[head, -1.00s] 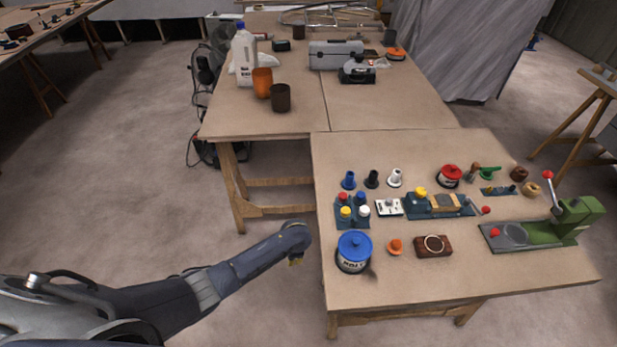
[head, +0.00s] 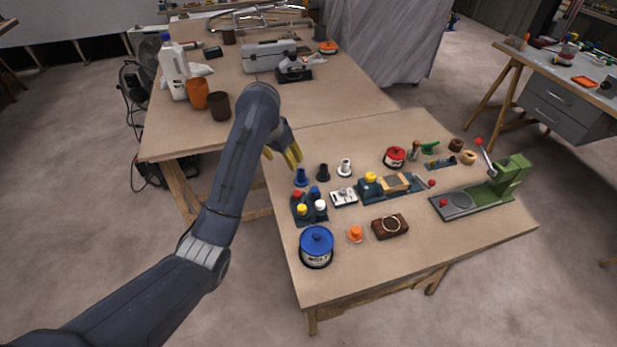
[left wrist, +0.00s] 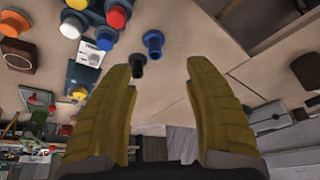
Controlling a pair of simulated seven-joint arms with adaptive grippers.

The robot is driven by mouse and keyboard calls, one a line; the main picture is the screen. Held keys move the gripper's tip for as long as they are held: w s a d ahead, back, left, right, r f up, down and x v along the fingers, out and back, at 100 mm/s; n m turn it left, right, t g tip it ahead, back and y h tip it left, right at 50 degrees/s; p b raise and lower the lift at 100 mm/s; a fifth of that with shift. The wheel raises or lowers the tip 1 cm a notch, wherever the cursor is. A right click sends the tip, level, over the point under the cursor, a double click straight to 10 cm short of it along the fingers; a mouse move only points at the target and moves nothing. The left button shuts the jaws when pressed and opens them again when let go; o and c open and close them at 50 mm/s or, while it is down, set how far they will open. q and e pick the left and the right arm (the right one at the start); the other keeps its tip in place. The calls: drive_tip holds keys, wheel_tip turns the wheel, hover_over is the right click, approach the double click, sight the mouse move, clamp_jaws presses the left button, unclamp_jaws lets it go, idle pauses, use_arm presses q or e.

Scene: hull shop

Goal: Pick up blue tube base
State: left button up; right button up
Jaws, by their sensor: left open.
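The blue tube base (head: 301,177) stands at the back left of the near table, left of a black one (head: 323,172) and a white one (head: 345,167). My left gripper (head: 287,158) is open and empty, just above and behind the blue tube base. In the left wrist view the blue tube base (left wrist: 153,41) and the black one (left wrist: 137,63) show beyond and between the open yellow fingers (left wrist: 165,95). The gripper is apart from them. My right gripper is not in view.
A rack with coloured caps (head: 309,207) stands just in front of the tube bases. A blue-lidded tin (head: 316,247), an orange knob (head: 355,234) and a wooden block (head: 390,227) are nearer. A green press (head: 490,190) stands at the right.

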use_arm(q)
drive_tip(key=d+r, duration=0.1)
approach(301, 175)
drive_tip(key=shift+n, duration=0.3)
drive_tip(key=x, duration=0.4)
drive_tip(key=a+x, duration=0.1)
drive_tip(key=x, duration=0.1)
drive_tip(key=shift+w+f, duration=0.25)
drive_tip(key=shift+w, duration=0.1)
drive_tip(key=shift+h, duration=0.3)
drive_tip(key=shift+d+x, duration=0.1)
drive_tip(key=shift+x, duration=1.3)
drive_tip(key=shift+d+x, duration=0.15)
drive_tip(key=shift+x, duration=1.25)
drive_tip(key=shift+o, duration=0.2)
drive_tip(key=shift+w+r, duration=0.1)
drive_tip(key=shift+w, duration=0.05)
clamp_jaws()
